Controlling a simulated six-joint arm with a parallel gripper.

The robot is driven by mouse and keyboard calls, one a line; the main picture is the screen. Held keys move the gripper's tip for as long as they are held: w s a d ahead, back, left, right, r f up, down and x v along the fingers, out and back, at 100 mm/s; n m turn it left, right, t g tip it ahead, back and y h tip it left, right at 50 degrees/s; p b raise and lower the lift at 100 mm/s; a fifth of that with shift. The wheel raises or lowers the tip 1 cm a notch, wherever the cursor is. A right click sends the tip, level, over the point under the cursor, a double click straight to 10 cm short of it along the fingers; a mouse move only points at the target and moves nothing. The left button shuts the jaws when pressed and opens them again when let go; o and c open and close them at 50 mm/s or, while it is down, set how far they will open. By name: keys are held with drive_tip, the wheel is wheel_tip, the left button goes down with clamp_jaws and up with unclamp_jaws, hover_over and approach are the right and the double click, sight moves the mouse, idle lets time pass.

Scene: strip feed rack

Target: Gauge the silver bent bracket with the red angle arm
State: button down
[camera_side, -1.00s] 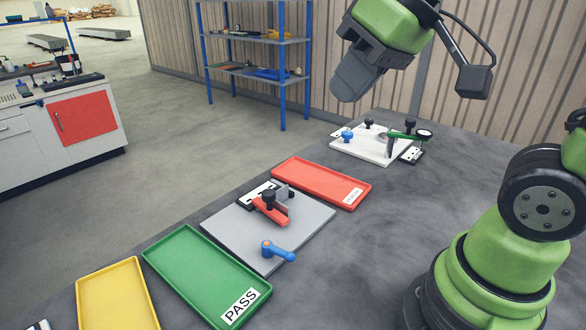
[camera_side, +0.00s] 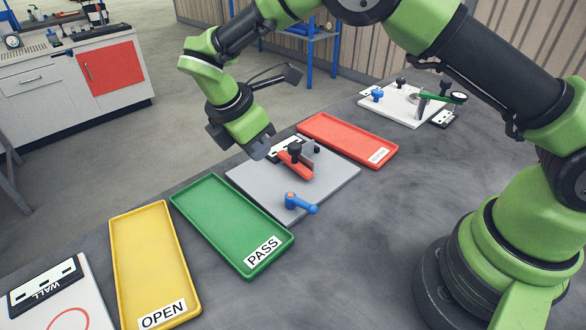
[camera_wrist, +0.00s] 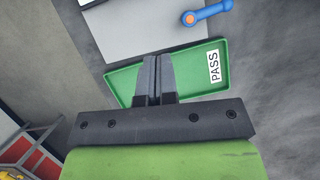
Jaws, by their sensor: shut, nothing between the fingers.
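The red angle arm (camera_side: 295,163) sits on a grey plate (camera_side: 262,190) in the side view, with a black knob at its upper end. A grey upright piece (camera_side: 309,147) stands beside that knob; I cannot tell whether it is the silver bent bracket. My gripper (camera_side: 262,146) is at the plate's far left edge, pointing down, close to the red arm in the picture. In the wrist view my gripper (camera_wrist: 153,62) is shut and empty, with its fingers in front of the green PASS tray (camera_wrist: 125,82). The red arm is not in the wrist view.
A blue lever (camera_side: 300,204) stands on the plate's near part. A red tray (camera_side: 345,140) lies beyond the plate; the yellow OPEN tray (camera_side: 155,265) and a WALL board (camera_side: 75,300) lie nearer. A white fixture (camera_side: 405,108) with a green arm stands at the back right.

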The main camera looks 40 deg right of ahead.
sight(303, 172)
drive_tip(key=x, duration=1)
drive_tip(key=shift+f, duration=0.15)
drive_tip(key=d, duration=0.2)
drive_tip(key=shift+s+d, duration=0.15)
drive_tip(key=shift+d, duration=0.85)
drive_tip(key=shift+d, duration=0.1)
drive_tip(key=shift+s+d, duration=0.25)
drive_tip(key=shift+d, duration=0.5)
drive_tip(key=shift+a, duration=0.1)
